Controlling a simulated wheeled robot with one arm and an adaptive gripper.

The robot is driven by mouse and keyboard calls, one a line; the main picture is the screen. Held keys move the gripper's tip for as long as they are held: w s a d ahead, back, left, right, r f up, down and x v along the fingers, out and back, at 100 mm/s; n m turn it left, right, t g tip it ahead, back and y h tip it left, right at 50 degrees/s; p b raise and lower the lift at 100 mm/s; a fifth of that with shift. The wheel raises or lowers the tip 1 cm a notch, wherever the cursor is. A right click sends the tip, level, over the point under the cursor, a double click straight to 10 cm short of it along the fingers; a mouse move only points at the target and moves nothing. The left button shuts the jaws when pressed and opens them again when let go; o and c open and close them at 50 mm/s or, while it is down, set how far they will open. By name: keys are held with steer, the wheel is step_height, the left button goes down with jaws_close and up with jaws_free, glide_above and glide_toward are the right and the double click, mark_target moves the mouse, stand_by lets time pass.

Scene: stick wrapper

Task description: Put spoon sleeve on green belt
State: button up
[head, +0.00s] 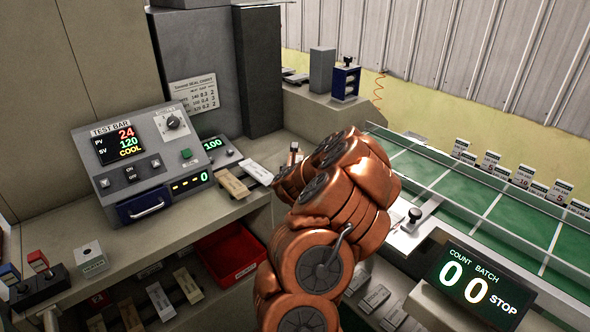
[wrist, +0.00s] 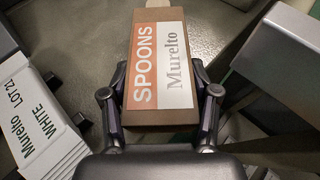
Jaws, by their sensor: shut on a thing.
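The spoon sleeve (wrist: 158,60) is a brown flat packet with an orange and white label reading "SPOONS Murelto". It fills the middle of the wrist view, and a pale tip shows at its far end. My gripper (wrist: 160,88) is shut on it, with one finger against each long side. In the head view my copper arm hides the sleeve and most of the gripper, which is over the bench side. The green belt (head: 485,205) runs along the right of the head view, beyond my arm, apart from the gripper.
A sealing machine (head: 145,155) reading "COOL" stands at left, with a tan bar (head: 233,185) beside it. A red bin (head: 232,257) lies below. Small cards (head: 525,176) line the belt's far edge. A counter display (head: 478,285) stands at front right. White labelled packets (wrist: 42,125) show in the wrist view.

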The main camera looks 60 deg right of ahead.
steer(key=shift+f, duration=0.15)
steer(key=o, duration=1.3)
steer(key=shift+s+a+r, duration=0.25)
steer(key=shift+s+a, duration=0.05)
steer(key=shift+a, duration=0.15)
steer(key=shift+b+v, duration=2.6)
steer(key=shift+v, duration=2.8)
steer(key=shift+a+r, duration=0.1)
steer(key=shift+r, duration=0.05)
